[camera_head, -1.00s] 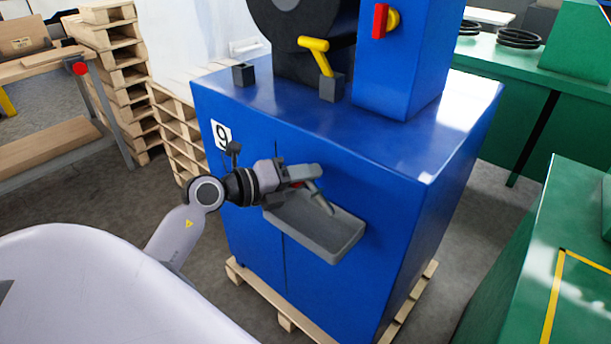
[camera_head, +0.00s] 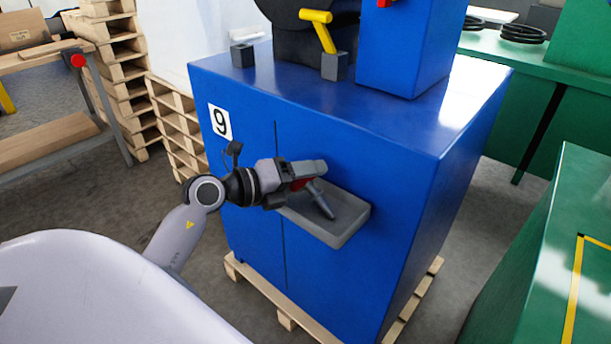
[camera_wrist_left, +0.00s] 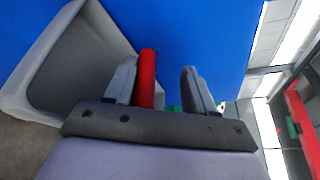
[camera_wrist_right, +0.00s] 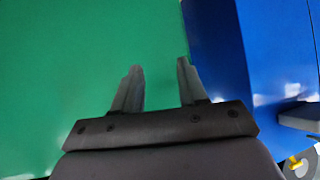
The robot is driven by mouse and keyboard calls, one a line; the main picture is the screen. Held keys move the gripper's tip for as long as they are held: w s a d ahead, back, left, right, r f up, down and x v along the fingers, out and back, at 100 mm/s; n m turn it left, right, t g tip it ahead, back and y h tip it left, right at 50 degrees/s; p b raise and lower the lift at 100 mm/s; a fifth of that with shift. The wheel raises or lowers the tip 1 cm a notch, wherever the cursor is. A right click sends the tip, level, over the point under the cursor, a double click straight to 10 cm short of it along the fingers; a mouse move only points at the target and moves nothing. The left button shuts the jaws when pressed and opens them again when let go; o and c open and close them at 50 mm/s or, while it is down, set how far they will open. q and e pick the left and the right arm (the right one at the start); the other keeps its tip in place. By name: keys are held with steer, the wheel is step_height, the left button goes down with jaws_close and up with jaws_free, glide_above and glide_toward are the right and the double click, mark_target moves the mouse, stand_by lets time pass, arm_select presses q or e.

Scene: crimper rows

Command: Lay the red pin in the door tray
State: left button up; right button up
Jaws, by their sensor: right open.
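The grey door tray (camera_head: 347,232) is fixed to the front of the blue cabinet, and its wall shows at the left of the left wrist view (camera_wrist_left: 25,75). My left gripper (camera_head: 318,188) is at the tray's upper left part, its fingers spread. The red pin (camera_wrist_left: 147,78) is between these fingers, close to the left finger with a gap to the right one. Only a bit of red shows in the head view (camera_head: 300,184). I cannot tell if the pin touches the tray. My right gripper (camera_wrist_right: 158,85) is open and empty, facing a green surface.
The blue cabinet (camera_head: 400,200) stands on a wooden pallet (camera_head: 287,319). On its top are a yellow-handled lever (camera_head: 318,17) and a small dark block (camera_head: 242,55). A green bench (camera_head: 560,230) is close at the right. Stacked pallets (camera_head: 110,60) stand at the left.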

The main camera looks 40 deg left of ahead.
arm_select(q)
steer(key=shift+s+a, duration=0.2)
steer(key=shift+s, duration=0.25)
steer(key=v, duration=0.6)
steer(key=shift+s, duration=0.2)
